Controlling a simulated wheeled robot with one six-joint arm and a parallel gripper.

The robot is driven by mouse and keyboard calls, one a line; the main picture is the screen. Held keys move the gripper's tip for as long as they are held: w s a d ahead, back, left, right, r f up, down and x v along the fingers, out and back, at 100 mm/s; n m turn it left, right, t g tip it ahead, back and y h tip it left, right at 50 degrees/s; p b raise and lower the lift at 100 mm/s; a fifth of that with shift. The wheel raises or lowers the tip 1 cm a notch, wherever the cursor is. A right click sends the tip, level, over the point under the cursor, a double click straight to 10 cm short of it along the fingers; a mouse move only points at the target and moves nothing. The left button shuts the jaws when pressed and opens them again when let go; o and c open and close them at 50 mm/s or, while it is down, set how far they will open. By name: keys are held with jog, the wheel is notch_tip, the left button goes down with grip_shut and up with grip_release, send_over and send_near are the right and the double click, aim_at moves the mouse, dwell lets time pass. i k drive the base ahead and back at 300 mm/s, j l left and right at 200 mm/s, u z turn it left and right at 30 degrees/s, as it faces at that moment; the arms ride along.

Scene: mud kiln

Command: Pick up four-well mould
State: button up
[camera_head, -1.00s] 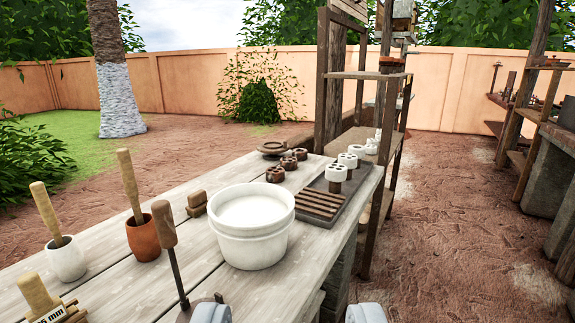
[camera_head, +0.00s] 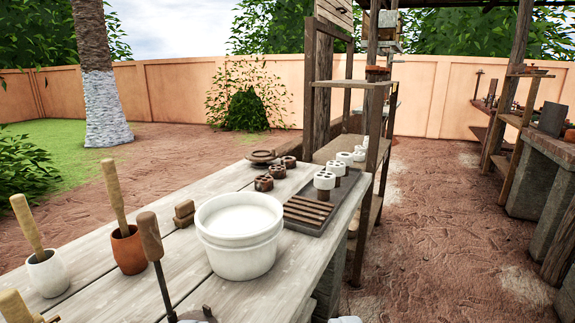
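Several small round blocks with holes in their tops stand at the far end of the plank table. Brown ones (camera_head: 264,183) are in a row left of a dark tray. A white one (camera_head: 325,180) stands at the tray, with other white ones (camera_head: 345,158) behind it. Which is the four-well mould I cannot tell; the wells are too small to count. My gripper (camera_head: 275,319) shows only as two grey fingertips at the bottom edge, wide apart with nothing seen between them. It is open and well short of the blocks.
A large white bucket (camera_head: 240,255) stands on the table (camera_head: 180,265) between my gripper and the blocks. A wooden-handled tool (camera_head: 151,237) and pots with pestles (camera_head: 127,250) are at left. The dark tray (camera_head: 291,225) holds slats. A wooden rack (camera_head: 362,215) stands beyond; open ground is right.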

aim_at(261, 183)
jog(key=i+l+u, duration=0.5)
jog(key=i+l, duration=1.35)
